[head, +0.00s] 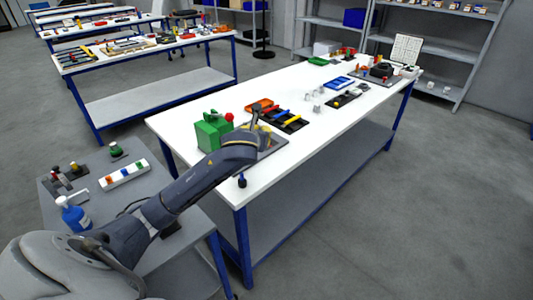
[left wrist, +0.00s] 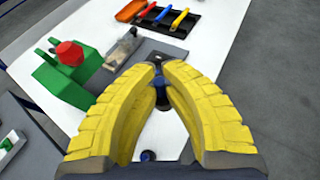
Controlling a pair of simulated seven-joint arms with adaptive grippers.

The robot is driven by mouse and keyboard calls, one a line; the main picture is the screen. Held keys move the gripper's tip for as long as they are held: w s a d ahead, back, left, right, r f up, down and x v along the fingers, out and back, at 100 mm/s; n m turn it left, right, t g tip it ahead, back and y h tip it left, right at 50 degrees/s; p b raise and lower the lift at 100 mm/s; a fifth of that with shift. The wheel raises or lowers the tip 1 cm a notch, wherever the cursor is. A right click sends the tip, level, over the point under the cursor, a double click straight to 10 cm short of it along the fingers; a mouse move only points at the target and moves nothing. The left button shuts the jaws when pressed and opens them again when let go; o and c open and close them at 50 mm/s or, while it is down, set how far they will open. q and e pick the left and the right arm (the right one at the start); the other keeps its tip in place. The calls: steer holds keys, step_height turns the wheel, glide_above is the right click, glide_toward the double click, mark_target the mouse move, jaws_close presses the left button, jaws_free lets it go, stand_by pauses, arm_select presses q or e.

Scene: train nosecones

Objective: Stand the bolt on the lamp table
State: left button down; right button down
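My left gripper (left wrist: 158,66) has yellow curved fingers. In the left wrist view its tips close around a small dark blue piece (left wrist: 160,92), which looks like the bolt; its lower end is partly framed by the fingers. In the head view the left gripper (head: 260,124) is over the near end of the white table (head: 300,150), and my arm hides the held piece. A small dark blue knob-like thing (head: 241,181) is at the table's near corner; it also shows between the finger bases in the left wrist view (left wrist: 148,156). My right gripper is not in view.
A green block with a red knob (head: 212,130) stands left of the gripper. A black tray with coloured tools (head: 285,119) lies beyond. The grey side table (head: 85,192) at left holds a blue bottle (head: 76,215) and a white strip with coloured buttons (head: 124,174).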

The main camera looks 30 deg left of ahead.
arm_select(q)
step_height(320, 180, down, 13)
steer(key=shift+f, duration=0.2)
stand_by(0.5)
steer(key=shift+f, duration=0.1)
steer(key=c, duration=1.5)
jaws_free()
steer(key=shift+c, duration=0.2)
steer(key=v, duration=1.2)
